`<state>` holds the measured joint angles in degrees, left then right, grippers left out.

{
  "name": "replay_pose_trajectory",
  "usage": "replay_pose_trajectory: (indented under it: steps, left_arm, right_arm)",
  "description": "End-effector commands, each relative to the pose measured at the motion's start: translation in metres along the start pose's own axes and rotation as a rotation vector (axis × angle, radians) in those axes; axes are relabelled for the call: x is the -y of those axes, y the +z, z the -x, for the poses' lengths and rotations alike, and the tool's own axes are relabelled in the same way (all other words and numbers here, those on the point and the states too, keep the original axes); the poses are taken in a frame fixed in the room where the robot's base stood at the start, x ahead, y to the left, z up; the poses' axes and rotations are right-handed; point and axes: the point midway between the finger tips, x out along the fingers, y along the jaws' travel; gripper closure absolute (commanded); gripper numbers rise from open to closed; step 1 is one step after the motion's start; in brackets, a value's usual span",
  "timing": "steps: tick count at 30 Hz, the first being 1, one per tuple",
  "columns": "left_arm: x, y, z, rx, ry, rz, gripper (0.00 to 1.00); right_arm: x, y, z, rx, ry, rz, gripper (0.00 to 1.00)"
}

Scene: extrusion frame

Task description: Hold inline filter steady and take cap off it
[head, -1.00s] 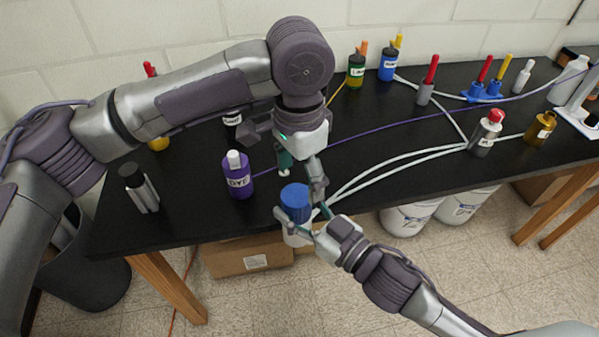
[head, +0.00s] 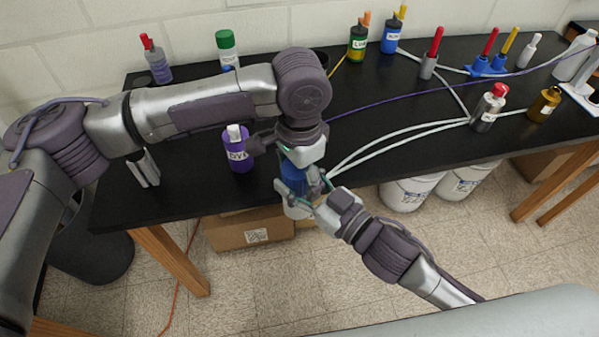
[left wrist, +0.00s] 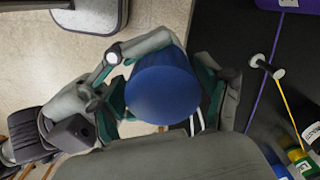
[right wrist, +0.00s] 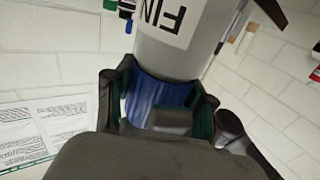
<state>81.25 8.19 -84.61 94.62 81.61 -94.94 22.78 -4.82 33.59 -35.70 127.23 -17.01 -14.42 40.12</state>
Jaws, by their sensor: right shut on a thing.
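The inline filter has a pale body (head: 293,211) with a blue upper part (head: 293,173) that I take for the cap. It is held upright in front of the table edge. My right gripper (head: 302,197) is shut on the filter from the lower right. My left gripper (head: 304,170) is right above the cap. In the left wrist view its open fingers stand either side of the blue cap (left wrist: 162,92); contact is unclear.
The purple dye bottle (head: 237,150) stands on the black table (head: 200,205), left of my left gripper. Pale tubes (head: 400,138) run right to a silver bottle (head: 487,110). Several other bottles stand farther back. Boxes (head: 245,230) and white buckets (head: 405,190) are below.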

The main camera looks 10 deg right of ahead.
Motion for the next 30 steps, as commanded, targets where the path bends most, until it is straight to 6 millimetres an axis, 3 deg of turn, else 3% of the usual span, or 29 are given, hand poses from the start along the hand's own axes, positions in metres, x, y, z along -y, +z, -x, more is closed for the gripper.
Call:
replay_pose_trajectory:
  steps: [1,10,14,19,30]
  left_arm:
    - [0.0001,0.0001,0.0001,0.0,0.0,0.0,0.35]
    - [-0.0013,0.0,0.0001,0.0,0.003,-0.002,0.84]
    - [-0.0024,-0.0002,-0.0006,0.001,0.006,0.059,0.83]
    - [-0.0027,-0.0009,-0.0007,0.004,0.012,0.343,0.82]
    - [-0.0039,-0.0003,-0.0007,0.006,0.008,0.332,0.84]
  right_arm:
    - [0.0001,-0.0007,-0.0001,-0.002,0.0,0.0,1.0]
    - [-0.0002,-0.0012,-0.0003,-0.003,0.0,0.001,1.0]
    - [-0.0004,-0.0015,-0.0004,-0.004,0.0,0.001,1.0]
    - [-0.0016,-0.0016,-0.0006,-0.003,0.003,0.003,1.0]
    - [-0.0036,-0.0015,-0.0011,-0.003,0.007,0.006,1.0]
